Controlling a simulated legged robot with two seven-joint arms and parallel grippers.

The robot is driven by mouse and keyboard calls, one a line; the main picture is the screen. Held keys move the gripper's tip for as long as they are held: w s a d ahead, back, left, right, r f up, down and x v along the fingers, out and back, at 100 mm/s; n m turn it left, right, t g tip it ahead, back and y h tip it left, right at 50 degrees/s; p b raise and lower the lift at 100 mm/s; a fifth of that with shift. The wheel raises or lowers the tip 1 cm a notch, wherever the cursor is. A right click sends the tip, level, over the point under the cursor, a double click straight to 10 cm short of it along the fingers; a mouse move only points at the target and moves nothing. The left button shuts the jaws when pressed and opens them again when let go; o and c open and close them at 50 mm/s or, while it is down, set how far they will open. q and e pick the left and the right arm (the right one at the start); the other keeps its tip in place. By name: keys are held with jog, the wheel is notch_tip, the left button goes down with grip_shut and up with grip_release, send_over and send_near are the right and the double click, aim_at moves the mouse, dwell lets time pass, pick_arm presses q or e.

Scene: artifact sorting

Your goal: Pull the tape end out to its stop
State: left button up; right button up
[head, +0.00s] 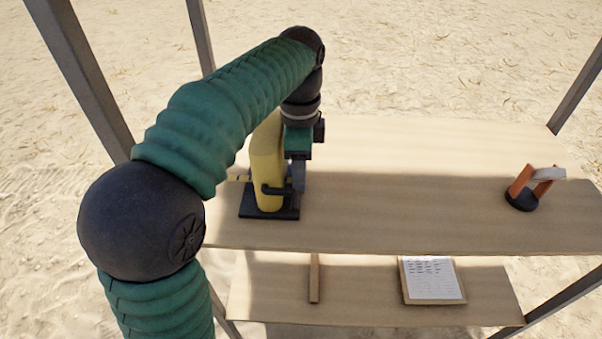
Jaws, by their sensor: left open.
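A tall yellow body (266,165), which looks like the tape holder, stands upright on a dark base plate (262,212) at the left of the upper table. A thin yellow strip with dark marks (239,178), apparently the tape, shows at its left side, partly hidden by my arm. A dark bracket crosses the front of the yellow body low down. My left gripper (297,178) points down close at the right side of the yellow body. It is open; whether it touches the body or the bracket I cannot tell. My right gripper is not in view.
An orange and black stand with a pale top (523,188) is at the table's right. The upper tabletop (410,190) is clear between. A lower shelf holds a written sheet on a board (432,279) and a wooden strip (314,278). Grey posts frame the table.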

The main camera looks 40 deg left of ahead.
pick_arm(q)
jog(key=shift+a+f, duration=0.15)
jog(key=shift+a, duration=0.35)
jog(key=shift+s+d+r, duration=0.15)
jog(key=shift+d+r, duration=0.05)
jog(key=shift+d, duration=0.35)
jog(key=c, duration=1)
jog(key=shift+a+f, duration=0.1)
grip_shut()
